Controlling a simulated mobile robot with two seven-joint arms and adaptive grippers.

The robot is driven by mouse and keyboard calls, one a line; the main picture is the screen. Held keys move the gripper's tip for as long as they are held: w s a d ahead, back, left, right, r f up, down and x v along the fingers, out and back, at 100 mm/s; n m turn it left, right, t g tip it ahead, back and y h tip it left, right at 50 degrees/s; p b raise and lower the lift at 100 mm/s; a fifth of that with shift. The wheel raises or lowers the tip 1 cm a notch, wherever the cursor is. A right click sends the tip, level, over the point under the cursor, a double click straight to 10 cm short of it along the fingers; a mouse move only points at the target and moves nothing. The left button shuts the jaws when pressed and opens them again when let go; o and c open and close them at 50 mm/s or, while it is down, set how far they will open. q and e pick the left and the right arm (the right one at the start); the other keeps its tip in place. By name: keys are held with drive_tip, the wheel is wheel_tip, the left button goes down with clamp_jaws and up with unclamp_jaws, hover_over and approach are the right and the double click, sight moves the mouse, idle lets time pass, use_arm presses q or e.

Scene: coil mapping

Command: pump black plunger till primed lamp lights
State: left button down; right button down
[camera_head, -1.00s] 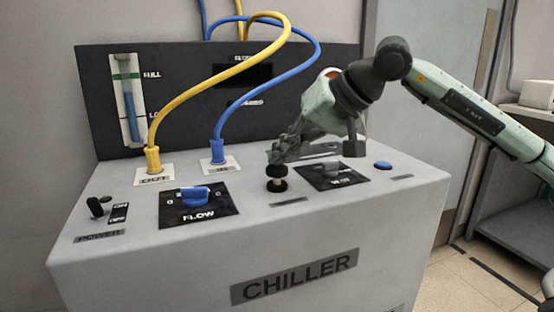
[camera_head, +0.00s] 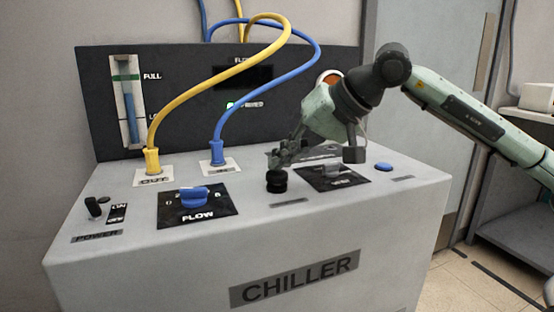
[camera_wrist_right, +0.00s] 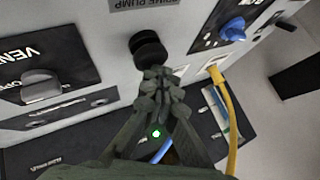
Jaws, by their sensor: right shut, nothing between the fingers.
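The black plunger (camera_head: 277,181) stands on the chiller's top, pushed down so that no white stem shows. It also shows in the right wrist view (camera_wrist_right: 148,48), just beyond my fingertips. My right gripper (camera_head: 278,158) is shut and empty, with its fingertips right at the plunger's knob; I cannot tell if they touch it. The fingertips show in the right wrist view (camera_wrist_right: 158,78). The primed lamp (camera_head: 231,105) on the back panel glows green, its label partly behind the blue hose. The lamp also shows as a green dot in the right wrist view (camera_wrist_right: 155,133). My left gripper is out of view.
A yellow hose (camera_head: 188,92) and a blue hose (camera_head: 222,125) arch over the chiller (camera_head: 300,240). The blue flow knob (camera_head: 193,195), power switch (camera_head: 94,207), grey vent knob (camera_head: 332,170) and a blue button (camera_head: 383,166) are on top. The level gauge (camera_head: 128,103) is at left.

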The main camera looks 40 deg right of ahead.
sight(281, 172)
drive_tip(key=shift+r, duration=0.1)
drive_tip(key=shift+r+p, duration=1.85)
drive_tip(key=shift+p, duration=0.05)
wheel_tip(281, 172, up, 5)
drive_tip(key=p, duration=0.4)
drive_tip(key=shift+p, duration=0.4)
